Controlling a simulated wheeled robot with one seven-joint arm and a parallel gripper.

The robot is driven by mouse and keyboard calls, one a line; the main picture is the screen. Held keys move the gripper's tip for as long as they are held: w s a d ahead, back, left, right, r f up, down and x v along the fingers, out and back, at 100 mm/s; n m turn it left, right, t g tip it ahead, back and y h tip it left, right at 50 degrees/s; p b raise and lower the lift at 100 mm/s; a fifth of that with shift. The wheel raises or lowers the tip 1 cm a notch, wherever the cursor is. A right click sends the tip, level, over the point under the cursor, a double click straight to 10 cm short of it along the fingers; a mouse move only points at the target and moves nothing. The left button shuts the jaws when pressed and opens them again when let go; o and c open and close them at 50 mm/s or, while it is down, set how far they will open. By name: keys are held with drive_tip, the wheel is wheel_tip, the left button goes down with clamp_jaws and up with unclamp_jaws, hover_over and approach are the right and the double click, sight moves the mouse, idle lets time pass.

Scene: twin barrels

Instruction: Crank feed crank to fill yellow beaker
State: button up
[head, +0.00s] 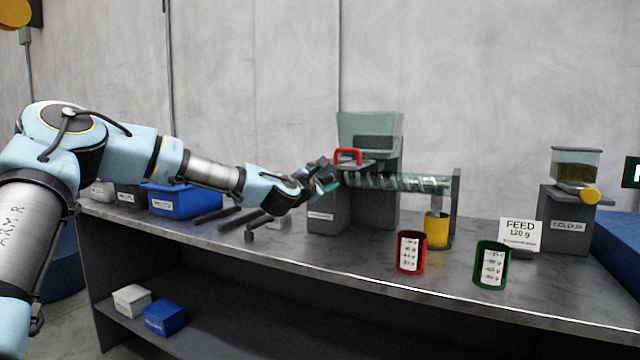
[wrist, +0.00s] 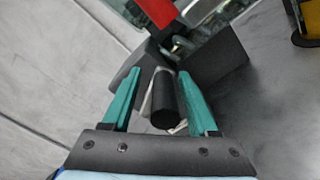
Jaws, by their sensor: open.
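The feed machine has a grey body (head: 328,212), a translucent green hopper (head: 370,125) and a clear auger tube (head: 410,183) running right. The yellow beaker (head: 437,231) stands upright under the tube's outlet. My gripper (head: 327,183) is at the machine's left end, by the crank side. In the wrist view my gripper (wrist: 160,76) is open, and a dark cylindrical crank handle (wrist: 164,102) lies between its teal fingers, with gaps visible beside it. The crank's hub is partly hidden. A red handle (head: 347,156) sits above the auger's left end.
A red beaker (head: 411,252) and a green beaker (head: 491,265) stand near the bench's front edge. A FEED 120 g sign (head: 520,234) is right of the yellow beaker. A second dispenser (head: 566,222) stands at the right. A blue bin (head: 185,199) is behind my arm.

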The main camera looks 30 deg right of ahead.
drive_tip(key=b+v, duration=0.1)
drive_tip(key=v, duration=0.9)
